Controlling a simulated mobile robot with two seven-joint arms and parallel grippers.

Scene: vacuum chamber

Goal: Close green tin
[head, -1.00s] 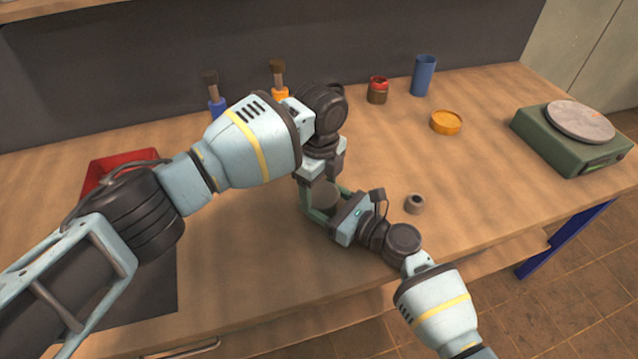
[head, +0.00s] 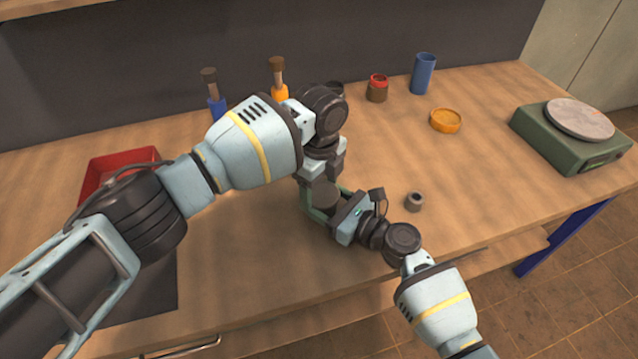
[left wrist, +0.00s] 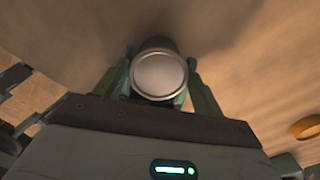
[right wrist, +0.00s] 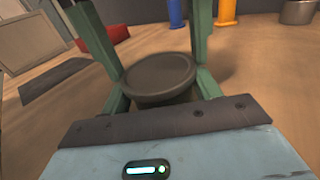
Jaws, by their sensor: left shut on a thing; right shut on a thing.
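The tin (right wrist: 160,98) stands between my grippers. My left gripper (head: 322,182) comes down from above, shut on the lid, with a finger on each side. The left wrist view shows the disc (left wrist: 158,75) face-on as a pale circle. My right gripper (head: 330,212) comes in from the front right, shut on the body low down. Fingers hide the seam, so I cannot tell how the lid sits.
A small grey-brown ring-like piece (head: 414,201) lies right of my right gripper. A red tray (head: 92,180) is at left.

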